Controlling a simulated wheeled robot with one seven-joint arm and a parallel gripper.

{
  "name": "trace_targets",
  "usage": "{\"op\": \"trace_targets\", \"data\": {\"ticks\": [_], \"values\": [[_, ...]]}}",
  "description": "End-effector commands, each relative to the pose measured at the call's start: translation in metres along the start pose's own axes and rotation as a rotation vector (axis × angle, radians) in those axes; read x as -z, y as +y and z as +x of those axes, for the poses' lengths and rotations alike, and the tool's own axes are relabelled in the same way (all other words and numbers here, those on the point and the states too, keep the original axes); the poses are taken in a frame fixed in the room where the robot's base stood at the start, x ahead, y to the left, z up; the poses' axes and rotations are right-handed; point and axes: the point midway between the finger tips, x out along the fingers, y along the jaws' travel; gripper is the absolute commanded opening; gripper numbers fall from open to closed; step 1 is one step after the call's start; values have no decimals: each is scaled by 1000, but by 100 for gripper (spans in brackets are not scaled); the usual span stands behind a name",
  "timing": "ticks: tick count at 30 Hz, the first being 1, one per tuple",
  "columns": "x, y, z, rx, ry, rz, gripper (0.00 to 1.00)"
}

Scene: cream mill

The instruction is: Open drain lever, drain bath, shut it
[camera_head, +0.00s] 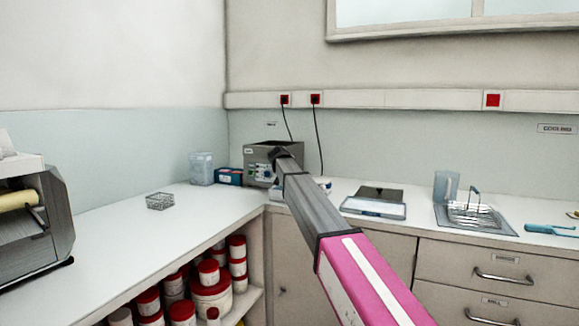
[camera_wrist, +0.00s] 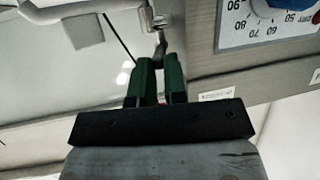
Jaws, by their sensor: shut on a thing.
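The grey bath (camera_head: 258,166) stands in the back corner of the counter, with knobs and blue markings on its front. In the head view my arm covers part of it and hides my gripper. In the wrist view my gripper (camera_wrist: 160,66) has green fingers shut on a small metal lever, the drain lever (camera_wrist: 160,44), by a pale metal pipe fitting (camera_wrist: 150,20). The bath's dial (camera_wrist: 285,8), with numbers upside down, shows at the upper right. I cannot tell whether the drain is open, and no flow of liquid is visible.
A clear container (camera_head: 201,168) and blue box (camera_head: 229,177) stand left of the bath. A flat scale (camera_head: 374,207) and metal tray (camera_head: 474,217) lie to the right. Red-lidded tubs (camera_head: 211,294) fill the shelf below.

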Motion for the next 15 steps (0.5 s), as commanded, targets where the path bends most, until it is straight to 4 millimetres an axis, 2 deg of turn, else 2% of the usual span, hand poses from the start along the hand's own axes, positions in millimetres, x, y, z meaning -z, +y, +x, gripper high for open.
{"op": "trace_targets", "data": {"ticks": [6, 15], "values": [[0, -5, 0, -65, 3, 28, 0], [0, -5, 0, -69, 4, 30, 0]]}}
